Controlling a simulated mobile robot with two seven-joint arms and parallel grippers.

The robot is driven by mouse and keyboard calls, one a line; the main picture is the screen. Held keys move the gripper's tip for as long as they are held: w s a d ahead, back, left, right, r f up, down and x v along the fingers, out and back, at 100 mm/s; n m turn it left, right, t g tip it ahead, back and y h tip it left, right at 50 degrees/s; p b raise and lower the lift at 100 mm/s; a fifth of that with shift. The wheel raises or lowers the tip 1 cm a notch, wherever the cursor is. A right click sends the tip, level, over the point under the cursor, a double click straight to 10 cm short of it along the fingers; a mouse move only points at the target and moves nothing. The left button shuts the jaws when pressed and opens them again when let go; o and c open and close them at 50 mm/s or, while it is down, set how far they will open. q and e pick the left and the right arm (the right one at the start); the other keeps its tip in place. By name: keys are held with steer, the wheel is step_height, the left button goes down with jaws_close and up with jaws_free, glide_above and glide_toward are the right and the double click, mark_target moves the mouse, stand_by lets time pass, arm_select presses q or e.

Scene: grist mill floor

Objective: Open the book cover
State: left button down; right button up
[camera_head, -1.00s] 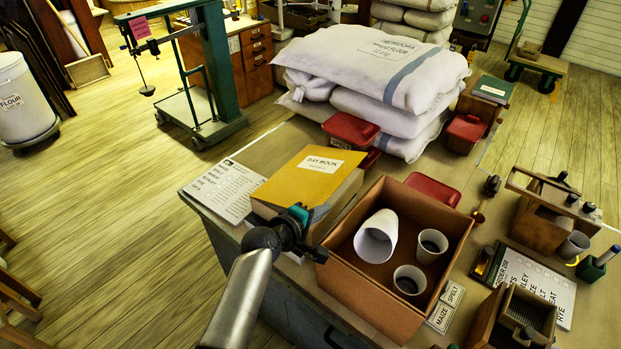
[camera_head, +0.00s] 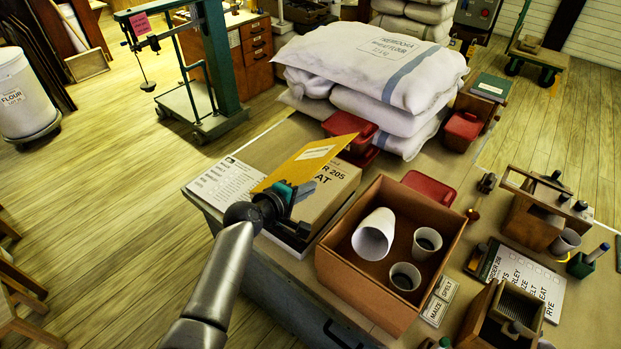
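The day book (camera_head: 325,190) lies on the near left part of the bench. Its yellow cover (camera_head: 290,167) is tilted up, hinged along the far left side, and a page with large print reading "205" shows to its right. My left gripper (camera_head: 294,196) is at the near edge of the cover, at the book's front side. Its fingers are small and partly hidden, so I cannot tell whether they are closed on the cover. My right gripper is not in view.
A brown box (camera_head: 345,277) with white cups stands close to the right of the book. A printed sheet (camera_head: 226,185) lies to its left. Red-lidded bins (camera_head: 349,127) and stacked flour sacks (camera_head: 370,70) stand behind. Wooden tools crowd the right.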

mark_target(307, 174)
arm_select(q)
steer(key=shift+w+a+r, duration=0.25)
steer(key=shift+w+a, duration=0.05)
steer(key=shift+a, duration=0.2)
steer(key=shift+w+a+r, duration=0.25)
steer(key=shift+w+a, duration=0.05)
steer(key=shift+a, duration=0.25)
steer(key=shift+w+a+r, duration=0.25)
steer(key=shift+w+a, duration=0.05)
steer(key=shift+a, duration=0.2)
steer(key=shift+w+a+r, duration=0.2)
steer(key=shift+w+a, duration=0.15)
steer(key=shift+a, duration=0.2)
steer(key=shift+w+a+r, duration=0.2)
steer(key=shift+w+a, duration=0.15)
steer(key=shift+a, duration=0.2)
steer(key=shift+w+a+r, duration=0.65)
steer(key=shift+a+r, duration=0.2)
steer(key=shift+a, duration=0.15)
steer(key=w+a+r+b, duration=0.1)
steer(key=w+a+b, duration=0.5)
steer(key=a+b, duration=0.3)
steer(key=shift+w+a+r, duration=0.35)
steer(key=shift+w+a, duration=0.05)
steer(key=shift+a, duration=0.6)
